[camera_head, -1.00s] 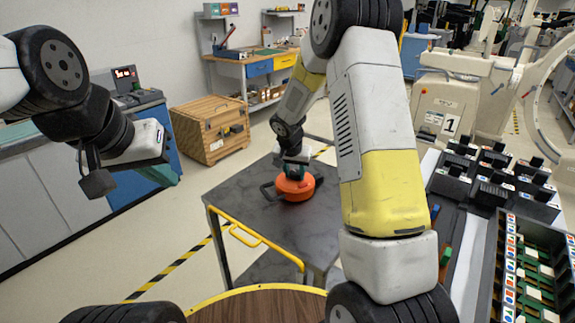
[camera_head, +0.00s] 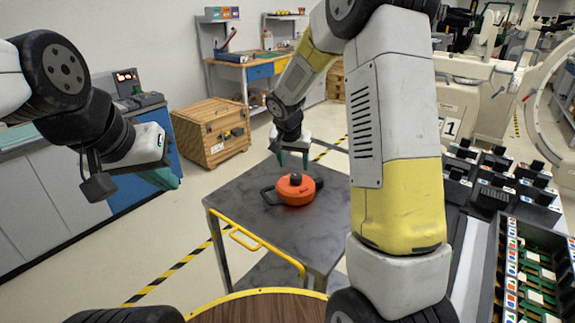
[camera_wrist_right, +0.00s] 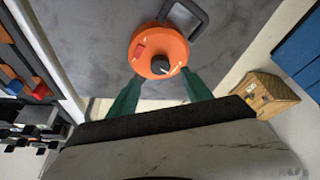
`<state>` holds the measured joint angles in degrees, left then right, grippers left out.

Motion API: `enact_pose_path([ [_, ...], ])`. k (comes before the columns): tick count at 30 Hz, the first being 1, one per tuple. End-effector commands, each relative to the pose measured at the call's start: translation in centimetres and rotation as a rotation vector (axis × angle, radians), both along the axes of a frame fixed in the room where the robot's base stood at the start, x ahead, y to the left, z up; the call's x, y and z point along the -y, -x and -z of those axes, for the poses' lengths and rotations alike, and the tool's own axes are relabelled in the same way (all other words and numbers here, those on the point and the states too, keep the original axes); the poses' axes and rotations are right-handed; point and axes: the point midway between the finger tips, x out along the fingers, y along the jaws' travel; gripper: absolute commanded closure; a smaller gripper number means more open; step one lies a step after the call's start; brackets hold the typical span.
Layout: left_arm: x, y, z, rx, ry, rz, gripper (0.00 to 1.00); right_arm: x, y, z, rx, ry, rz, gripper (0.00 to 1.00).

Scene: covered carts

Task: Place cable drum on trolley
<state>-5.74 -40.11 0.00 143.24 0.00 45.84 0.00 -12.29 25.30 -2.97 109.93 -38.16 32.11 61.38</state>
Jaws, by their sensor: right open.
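The orange cable drum (camera_head: 296,190), with a black knob on top and a dark handle at its left, sits on the dark grey top of the trolley (camera_head: 240,206). In the right wrist view the drum (camera_wrist_right: 150,48) lies just beyond the fingertips on the grey surface. My right gripper (camera_head: 292,163) is open and empty, above and behind the drum and apart from it. Its two green fingers (camera_wrist_right: 160,88) show spread in the wrist view. My left gripper (camera_head: 172,180) is at the left, far from the trolley; its jaw opening is not clear.
The trolley has a yellow handle (camera_head: 262,246) at its front left. A wooden crate (camera_head: 212,132) stands on the floor behind it. At the right are black devices (camera_head: 500,185) and a tray of green boards (camera_head: 540,270). The trolley top around the drum is clear.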

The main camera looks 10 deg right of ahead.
Motion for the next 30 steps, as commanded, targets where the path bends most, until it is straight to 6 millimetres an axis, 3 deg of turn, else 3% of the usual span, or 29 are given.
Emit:
enact_pose_path([
  [3,0.0,0.0,0.0,0.0,0.0,0.0,1.0,-0.4,0.7,-2.1,0.003,-0.001,-0.002,0.42],
  [10,0.0,0.0,0.0,0.0,0.0,0.0,1.0,-0.5,1.8,-4.2,0.001,-0.002,-0.004,0.42],
  [14,0.0,0.0,0.0,0.0,0.0,0.0,1.0,0.3,3.9,-6.7,0.008,-0.016,-0.029,0.42],
  [17,0.0,0.0,0.0,0.0,0.0,0.0,1.0,1.3,7.3,-9.8,0.017,-0.036,-0.071,0.42],
  [21,0.0,0.0,0.0,0.0,0.0,0.0,1.0,2.4,13.2,-13.6,0.038,-0.069,-0.155,0.42],
  [25,0.0,0.0,0.0,0.0,0.0,0.0,1.0,2.7,18.9,-15.9,0.07,-0.099,-0.245,0.42],
  [30,0.0,0.0,0.0,0.0,0.0,0.0,1.0,2.3,25.5,-17.2,0.126,-0.123,-0.366,0.42],
])
